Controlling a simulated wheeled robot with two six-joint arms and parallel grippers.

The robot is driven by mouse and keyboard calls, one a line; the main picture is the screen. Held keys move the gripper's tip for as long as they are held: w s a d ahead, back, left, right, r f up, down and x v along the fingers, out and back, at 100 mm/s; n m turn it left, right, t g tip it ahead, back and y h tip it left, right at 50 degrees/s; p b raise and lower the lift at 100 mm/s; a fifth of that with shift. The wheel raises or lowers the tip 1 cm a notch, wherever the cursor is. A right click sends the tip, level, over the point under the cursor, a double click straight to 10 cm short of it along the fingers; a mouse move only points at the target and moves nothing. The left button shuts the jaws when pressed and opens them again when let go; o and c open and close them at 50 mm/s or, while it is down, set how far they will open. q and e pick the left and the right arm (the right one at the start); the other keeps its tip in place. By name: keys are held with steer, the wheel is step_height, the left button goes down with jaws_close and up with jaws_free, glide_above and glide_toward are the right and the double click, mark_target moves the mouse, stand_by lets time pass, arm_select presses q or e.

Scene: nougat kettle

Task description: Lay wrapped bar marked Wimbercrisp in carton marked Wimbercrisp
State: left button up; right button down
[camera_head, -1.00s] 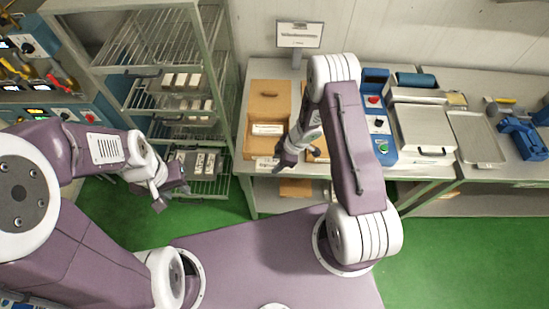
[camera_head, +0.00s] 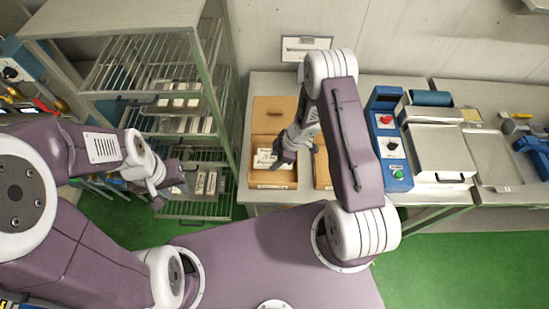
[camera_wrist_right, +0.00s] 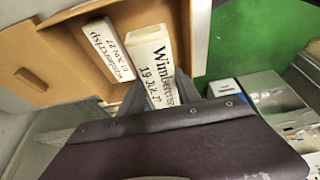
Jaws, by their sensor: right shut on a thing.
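An open brown carton (camera_head: 257,180) stands on the table with its lid (camera_head: 275,112) folded back and a white label on its front, too small to read. In the right wrist view, a white wrapped bar marked Wimbercrisp (camera_wrist_right: 153,50) is between the fingers of my right gripper (camera_wrist_right: 152,98), which is shut on it. A second Wimbercrisp bar (camera_wrist_right: 113,48) lies in the carton (camera_wrist_right: 28,62) beside it. In the head view my right gripper (camera_head: 280,162) is over the carton's right part. My left gripper (camera_head: 171,190) is by the rack; its jaw opening is unclear.
Another carton (camera_head: 322,172) stands close on the right, partly behind my right arm. A blue control box (camera_head: 392,150) and steel machine (camera_head: 440,155) are further right. A wire rack (camera_head: 165,105) with wrapped bars stands left of the table. A sign (camera_head: 306,46) stands behind.

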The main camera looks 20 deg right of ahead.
step_height(320, 180, down, 8)
steer(key=b, duration=0.6)
steer(key=shift+w+r+b, duration=0.15)
steer(key=shift+r+b, duration=0.05)
steer(key=shift+b, duration=0.15)
steer(key=shift+f, duration=0.45)
steer(key=shift+r, duration=0.1)
steer(key=shift+f, duration=0.3)
steer(key=shift+f, duration=0.2)
steer(key=shift+f, duration=0.2)
stand_by(0.6)
